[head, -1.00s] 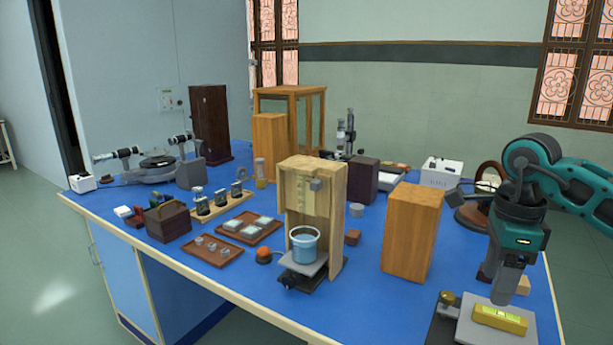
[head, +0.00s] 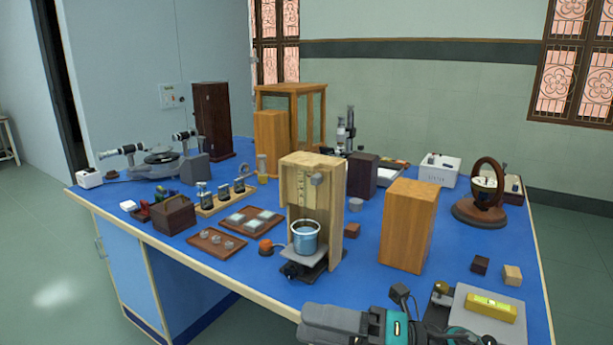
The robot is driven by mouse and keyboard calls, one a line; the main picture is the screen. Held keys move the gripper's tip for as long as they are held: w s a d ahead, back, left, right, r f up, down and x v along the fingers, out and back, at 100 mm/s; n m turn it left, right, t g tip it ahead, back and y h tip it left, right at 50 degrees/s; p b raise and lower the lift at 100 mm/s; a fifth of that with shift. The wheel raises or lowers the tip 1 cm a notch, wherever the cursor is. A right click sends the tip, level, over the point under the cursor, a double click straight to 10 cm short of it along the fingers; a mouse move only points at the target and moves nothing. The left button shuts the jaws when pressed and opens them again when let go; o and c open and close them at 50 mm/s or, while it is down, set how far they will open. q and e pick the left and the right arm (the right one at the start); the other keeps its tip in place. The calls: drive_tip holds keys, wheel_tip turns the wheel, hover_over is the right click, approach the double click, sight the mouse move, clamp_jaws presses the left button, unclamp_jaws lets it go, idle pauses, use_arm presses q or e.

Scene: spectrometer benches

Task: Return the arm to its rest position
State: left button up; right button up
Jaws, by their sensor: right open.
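My right gripper (head: 312,322) is at the bottom edge of the head view, in front of the bench's front edge. It points to the left, and its teal and dark grey wrist lies to its right, partly cut off by the frame. The jaws are open, and no object shows in them. My left gripper is not in view. The yellow spirit level (head: 492,306) lies on a grey plate (head: 478,293) at the bench's front right corner, apart from the gripper. My arm hides part of the stand beside that plate.
A wooden stand (head: 335,215) with a blue beaker (head: 304,237) is near the front edge, above and behind the gripper. A tall wooden block (head: 408,228) stands to its right. Two small blocks, dark (head: 480,265) and light (head: 512,275), lie behind the plate.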

drive_tip(key=w+d+f+m+t+h, duration=0.1)
drive_tip(key=d+f+m+t+h, duration=0.5)
drive_tip(key=m, duration=0.6)
drive_tip(key=w+d+f+m+t+h, duration=0.1)
drive_tip(key=d+f+m+t+h, duration=0.2)
drive_tip(key=m+t, duration=0.65)
drive_tip(key=s+d+f+m+g+h, duration=0.3)
drive_tip(key=s+f+m+g+h, duration=0.1)
drive_tip(key=s+f+m, duration=0.2)
drive_tip(key=s+d+f+m+g+h, duration=0.3)
drive_tip(key=s+f+m, duration=0.4)
drive_tip(key=f, duration=0.4)
drive_tip(key=shift+s+d+f+m+g+h+p, duration=0.25)
drive_tip(key=shift+d+m+g+h+p, duration=0.25)
drive_tip(key=shift+h, duration=0.4)
